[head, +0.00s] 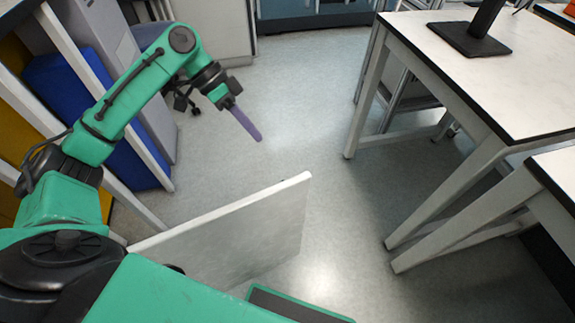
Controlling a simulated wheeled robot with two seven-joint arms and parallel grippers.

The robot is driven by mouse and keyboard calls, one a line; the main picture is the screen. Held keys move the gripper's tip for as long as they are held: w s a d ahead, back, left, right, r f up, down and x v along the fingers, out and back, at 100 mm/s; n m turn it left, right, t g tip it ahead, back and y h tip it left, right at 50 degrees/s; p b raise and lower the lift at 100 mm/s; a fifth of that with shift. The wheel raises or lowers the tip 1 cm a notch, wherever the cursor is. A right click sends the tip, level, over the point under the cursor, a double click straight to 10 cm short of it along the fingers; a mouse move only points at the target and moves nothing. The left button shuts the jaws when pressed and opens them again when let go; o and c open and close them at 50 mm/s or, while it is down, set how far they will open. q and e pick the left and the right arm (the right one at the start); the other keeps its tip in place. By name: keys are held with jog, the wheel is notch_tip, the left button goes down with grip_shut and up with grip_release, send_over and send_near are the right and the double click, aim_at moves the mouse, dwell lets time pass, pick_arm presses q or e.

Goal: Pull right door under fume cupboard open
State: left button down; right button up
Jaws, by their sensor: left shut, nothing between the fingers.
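A pale grey-white door panel (245,235) stands upright and swung out into the room in the lower middle of the head view. Its lower left part is hidden behind my own green body. My left gripper (257,136), with purple fingers, is shut and empty. It hangs over the open floor beyond the door's top edge, apart from the panel. No handle shows on the visible face of the door. My right gripper is out of view.
At the left, a blue container (65,88) and a yellow one (20,110) sit in the cupboard space behind white frame posts. White-topped tables (490,85) with slanted legs stand at the right. Grey floor (300,110) is clear between. Wheeled chair feet (186,100) show behind my left arm.

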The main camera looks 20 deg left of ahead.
pick_arm(q)
jog(key=shift+s+d+f+b, duration=0.15)
jog(key=shift+s+d+f, duration=0.35)
jog(key=shift+d+f, duration=0.95)
jog(key=shift+s+d+f+b, duration=0.2)
jog(key=shift+s+d+f, duration=0.35)
jog(key=shift+d+f, duration=0.85)
jog(key=shift+s+d+f+b, duration=0.15)
jog(key=shift+s+d+f, duration=0.35)
jog(key=shift+d+f, duration=0.95)
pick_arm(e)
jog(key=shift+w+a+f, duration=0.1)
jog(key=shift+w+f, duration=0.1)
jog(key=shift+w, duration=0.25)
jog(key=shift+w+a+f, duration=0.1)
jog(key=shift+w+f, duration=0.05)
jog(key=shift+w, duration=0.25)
pick_arm(q)
jog(key=shift+d+r, duration=0.2)
jog(key=shift+r, duration=0.05)
